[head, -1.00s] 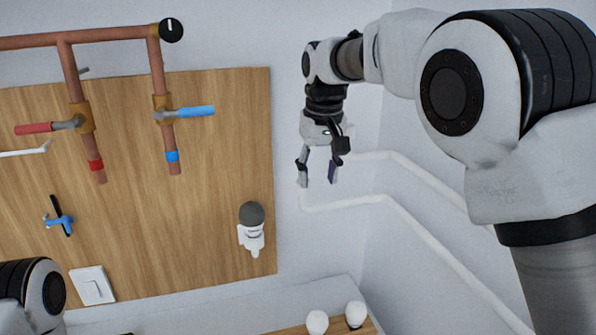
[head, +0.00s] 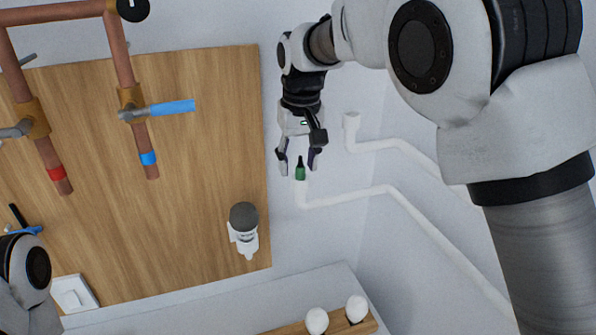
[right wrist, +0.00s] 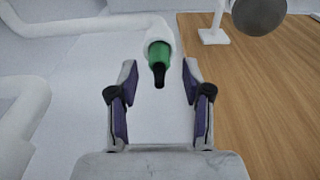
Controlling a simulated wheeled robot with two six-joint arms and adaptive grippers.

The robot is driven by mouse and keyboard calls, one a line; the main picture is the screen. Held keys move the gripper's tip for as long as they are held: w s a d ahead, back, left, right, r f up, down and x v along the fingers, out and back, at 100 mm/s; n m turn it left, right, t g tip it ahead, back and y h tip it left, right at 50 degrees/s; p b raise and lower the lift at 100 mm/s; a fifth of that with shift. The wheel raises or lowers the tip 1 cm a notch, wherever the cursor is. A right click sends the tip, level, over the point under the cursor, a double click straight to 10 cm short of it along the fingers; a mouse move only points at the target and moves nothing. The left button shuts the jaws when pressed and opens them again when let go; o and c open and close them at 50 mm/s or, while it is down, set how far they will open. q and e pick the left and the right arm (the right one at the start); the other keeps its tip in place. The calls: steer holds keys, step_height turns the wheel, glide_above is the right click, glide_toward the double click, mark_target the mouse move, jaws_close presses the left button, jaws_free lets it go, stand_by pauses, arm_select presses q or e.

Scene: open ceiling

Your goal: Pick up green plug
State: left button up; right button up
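The green plug (head: 300,170) has a dark tip and sits at the upright end of a white pipe (head: 345,196) on the wall. My right gripper (head: 298,163) is open, with its fingers on either side of the plug in the head view. In the right wrist view the plug (right wrist: 159,56) shows at the pipe end, its black tip pointing toward the gap between the open fingers (right wrist: 160,78). Clear space shows between the plug and each finger there. My left gripper is out of view; only part of my left arm shows at lower left.
A second white pipe (head: 376,146) runs to the right of the gripper. A wooden board (head: 190,200) on the left carries copper pipes (head: 128,75) and a white fixture with a grey knob (head: 244,217). Two white bulbs (head: 317,320) stand below on a wooden strip.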

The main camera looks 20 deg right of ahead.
steer(key=shift+s+r, duration=0.15)
steer(key=shift+s, duration=0.1)
steer(key=c, duration=0.6)
steer(key=shift+s+r, duration=0.25)
steer(key=shift+s, duration=0.2)
steer(key=shift+c, duration=1.3)
steer(key=shift+s+r, duration=0.1)
steer(key=shift+s, duration=0.15)
steer(key=shift+w+f, duration=0.2)
steer(key=shift+w, duration=0.15)
jaws_close()
steer(key=shift+s+r, duration=0.1)
steer(key=shift+s, duration=0.05)
